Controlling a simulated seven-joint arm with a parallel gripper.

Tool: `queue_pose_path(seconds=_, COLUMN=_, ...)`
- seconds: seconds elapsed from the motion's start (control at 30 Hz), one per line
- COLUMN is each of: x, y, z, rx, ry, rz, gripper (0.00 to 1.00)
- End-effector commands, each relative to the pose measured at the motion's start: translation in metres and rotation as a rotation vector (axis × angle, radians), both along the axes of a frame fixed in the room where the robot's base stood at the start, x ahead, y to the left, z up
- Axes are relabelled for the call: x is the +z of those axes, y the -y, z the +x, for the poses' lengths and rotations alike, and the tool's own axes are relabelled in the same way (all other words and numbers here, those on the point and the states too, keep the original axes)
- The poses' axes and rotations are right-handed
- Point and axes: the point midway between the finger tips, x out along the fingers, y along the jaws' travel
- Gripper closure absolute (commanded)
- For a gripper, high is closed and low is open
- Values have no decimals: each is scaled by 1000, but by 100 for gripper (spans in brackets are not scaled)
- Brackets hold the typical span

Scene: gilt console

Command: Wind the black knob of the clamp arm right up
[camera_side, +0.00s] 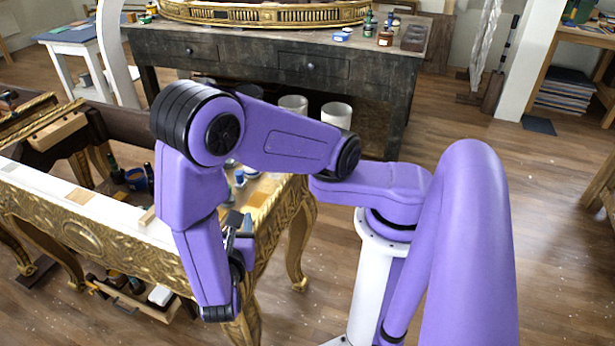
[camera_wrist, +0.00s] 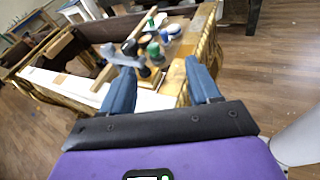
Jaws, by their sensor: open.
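My gripper (camera_wrist: 158,66) is open, its two blue fingers spread over the corner of the gilt console (camera_wrist: 205,42) in the wrist view. A grey-blue bar with a rounded end, possibly the clamp arm (camera_wrist: 126,60), lies just beyond the left fingertip. A small brass-coloured block (camera_wrist: 150,78) sits between the fingers. I cannot make out the black knob for certain among the small dark shapes there. In the side view my purple wrist hides most of the gripper and this corner of the console (camera_side: 130,232).
A wooden strip (camera_wrist: 103,76) lies at the left. A dark workbench (camera_side: 190,52) stands behind.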

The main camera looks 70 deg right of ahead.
Motion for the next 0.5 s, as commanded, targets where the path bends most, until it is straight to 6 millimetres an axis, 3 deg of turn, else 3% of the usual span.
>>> queue_pose_path(seconds=0.5, x=22, y=32, z=-21, rx=-211, ry=-27, rz=308, gripper=39)
